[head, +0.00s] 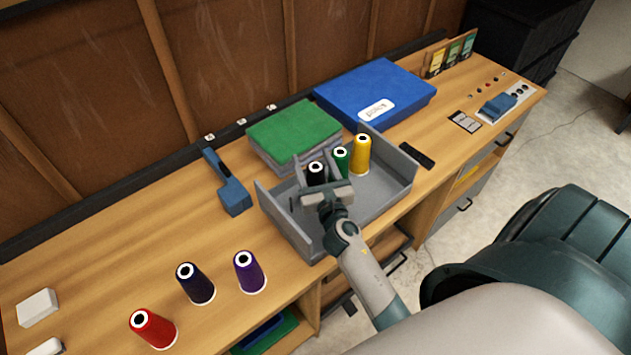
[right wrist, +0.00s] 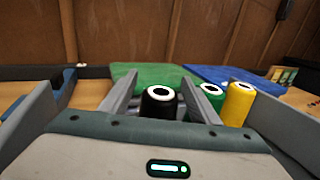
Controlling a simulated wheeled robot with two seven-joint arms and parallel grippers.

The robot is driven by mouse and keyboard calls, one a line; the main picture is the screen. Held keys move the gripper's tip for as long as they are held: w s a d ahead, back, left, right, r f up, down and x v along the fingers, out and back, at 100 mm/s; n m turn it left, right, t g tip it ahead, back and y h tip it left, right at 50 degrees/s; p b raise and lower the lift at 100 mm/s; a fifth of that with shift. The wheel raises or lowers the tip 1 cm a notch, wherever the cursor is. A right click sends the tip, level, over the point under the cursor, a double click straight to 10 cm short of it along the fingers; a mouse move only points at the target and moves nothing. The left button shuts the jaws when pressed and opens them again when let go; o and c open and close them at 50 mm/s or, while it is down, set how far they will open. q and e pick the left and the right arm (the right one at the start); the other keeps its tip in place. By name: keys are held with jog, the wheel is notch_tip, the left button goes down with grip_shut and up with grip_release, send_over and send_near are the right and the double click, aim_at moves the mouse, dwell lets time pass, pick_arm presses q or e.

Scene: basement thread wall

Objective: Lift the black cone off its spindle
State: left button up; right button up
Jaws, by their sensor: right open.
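The black cone (head: 316,174) with a white top ring stands upright in the grey open tray (head: 399,189), at the left of a row of cones. My right gripper (head: 317,170) reaches over the tray's front, its fingers open on either side of the black cone. In the right wrist view the black cone (right wrist: 158,105) shows between the two fingers, its lower part hidden by the gripper body. I cannot tell whether either finger touches it. Its spindle is hidden. My left gripper is not in view.
A green cone (head: 341,158) and a yellow cone (head: 361,153) stand close to the right of the black one. Red (head: 153,328), dark navy (head: 196,283) and purple (head: 249,271) cones stand on the wooden bench.

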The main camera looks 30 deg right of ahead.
jog(key=shift+x, duration=0.85)
grip_shut()
